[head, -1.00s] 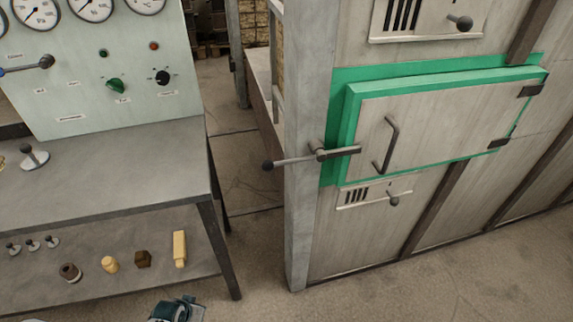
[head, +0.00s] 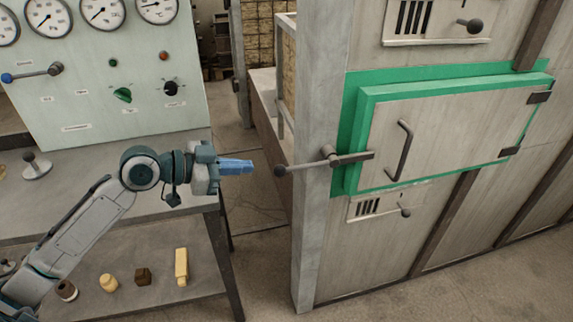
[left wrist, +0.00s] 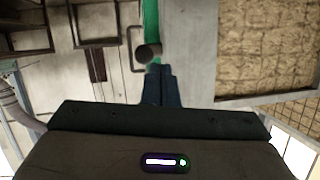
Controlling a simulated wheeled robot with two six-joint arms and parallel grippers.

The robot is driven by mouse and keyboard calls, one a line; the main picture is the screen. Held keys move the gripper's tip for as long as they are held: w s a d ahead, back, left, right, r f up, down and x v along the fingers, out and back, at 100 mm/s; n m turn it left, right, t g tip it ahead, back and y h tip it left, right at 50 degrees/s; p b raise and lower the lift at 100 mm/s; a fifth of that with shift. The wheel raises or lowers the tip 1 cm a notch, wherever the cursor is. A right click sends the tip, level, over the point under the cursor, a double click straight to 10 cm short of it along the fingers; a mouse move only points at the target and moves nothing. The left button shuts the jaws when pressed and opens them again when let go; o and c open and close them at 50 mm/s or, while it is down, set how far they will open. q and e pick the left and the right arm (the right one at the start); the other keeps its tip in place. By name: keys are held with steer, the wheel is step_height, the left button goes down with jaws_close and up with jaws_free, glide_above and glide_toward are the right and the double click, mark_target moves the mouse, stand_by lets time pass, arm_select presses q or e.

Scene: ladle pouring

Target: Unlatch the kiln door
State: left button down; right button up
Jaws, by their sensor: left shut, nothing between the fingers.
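The kiln door (head: 455,130) is a pale panel in a green frame, shut, with a dark vertical pull handle (head: 402,150). Its latch lever (head: 310,165) is a grey bar across the left edge of the door, ending in a dark ball knob (head: 280,171) on the left. My left gripper (head: 252,166) has blue fingers, is shut and empty, and points right at the knob, a short gap away. In the left wrist view the knob (left wrist: 147,53) shows just beyond the fingertips (left wrist: 158,70). My right gripper is in neither view.
A grey bench (head: 100,193) with a gauge panel (head: 110,70) stands at the left; small objects lie on its lower shelf. A grey post (head: 315,110) stands left of the door. Vent plates with knobs (head: 405,211) sit above and below the door.

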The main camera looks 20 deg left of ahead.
arm_select(q)
step_height(320, 180, up, 7)
steer(key=s+d+m+h, duration=0.1)
steer(key=s+m, duration=0.1)
steer(key=shift+s+d+g+h, duration=0.15)
steer(key=shift+d+g+h, duration=0.1)
steer(key=shift+g+h, duration=0.05)
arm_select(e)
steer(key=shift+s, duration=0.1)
arm_select(q)
steer(key=shift+d+f, duration=0.15)
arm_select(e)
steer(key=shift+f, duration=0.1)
arm_select(q)
steer(key=p, duration=0.2)
glide_above(286, 169)
step_height(286, 169, down, 3)
step_height(286, 169, down, 2)
steer(key=shift+s+d+f, duration=0.1)
steer(key=shift+f, duration=0.5)
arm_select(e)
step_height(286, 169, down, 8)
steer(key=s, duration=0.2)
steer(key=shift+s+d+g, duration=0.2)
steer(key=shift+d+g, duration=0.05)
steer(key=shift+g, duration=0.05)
